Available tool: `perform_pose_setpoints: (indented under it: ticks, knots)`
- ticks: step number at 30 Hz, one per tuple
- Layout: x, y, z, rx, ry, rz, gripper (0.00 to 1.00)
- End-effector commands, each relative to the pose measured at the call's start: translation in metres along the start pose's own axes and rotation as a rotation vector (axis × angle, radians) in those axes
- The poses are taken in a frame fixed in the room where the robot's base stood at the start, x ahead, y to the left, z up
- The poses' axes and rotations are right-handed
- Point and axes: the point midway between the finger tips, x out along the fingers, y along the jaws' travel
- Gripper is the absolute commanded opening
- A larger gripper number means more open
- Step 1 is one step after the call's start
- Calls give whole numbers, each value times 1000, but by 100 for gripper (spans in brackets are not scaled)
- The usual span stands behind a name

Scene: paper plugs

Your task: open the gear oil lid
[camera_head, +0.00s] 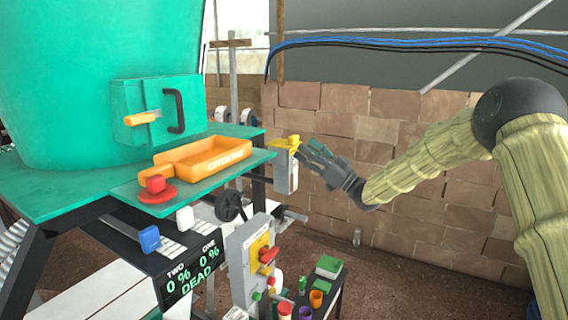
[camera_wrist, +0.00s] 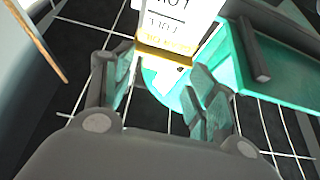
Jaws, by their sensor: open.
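A yellow lid (camera_head: 287,142) sits on top of a narrow grey-white box (camera_head: 285,172) beside the green bench. I take this to be the gear oil lid; it looks closed, though its far side is hidden. My gripper (camera_head: 306,150) is just right of the lid, at about its height, with fingers pointing left toward it. In the wrist view, my gripper (camera_wrist: 163,68) is open and empty between its two fingers. A white face (camera_wrist: 180,18) with upside-down lettering and a yellow strip (camera_wrist: 165,50) shows just beyond the fingertips. I cannot tell whether a finger touches it.
An orange tray (camera_head: 205,158) and a red button (camera_head: 156,188) lie on the green bench (camera_head: 75,190) at left. A grey control box (camera_head: 247,262) stands below. A small table with coloured plugs (camera_head: 316,298) is in front. A brick wall (camera_head: 400,225) stands behind my arm.

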Motion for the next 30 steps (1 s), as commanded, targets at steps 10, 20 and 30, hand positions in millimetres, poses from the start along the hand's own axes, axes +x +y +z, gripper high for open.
perform_pose_setpoints:
  ticks: [10,20,30]
  knots:
    - [10,0,0,-1,0,-1,57]
    - [23,-1,1,0,0,-1,57]
    - [37,-2,2,1,-1,-3,57]
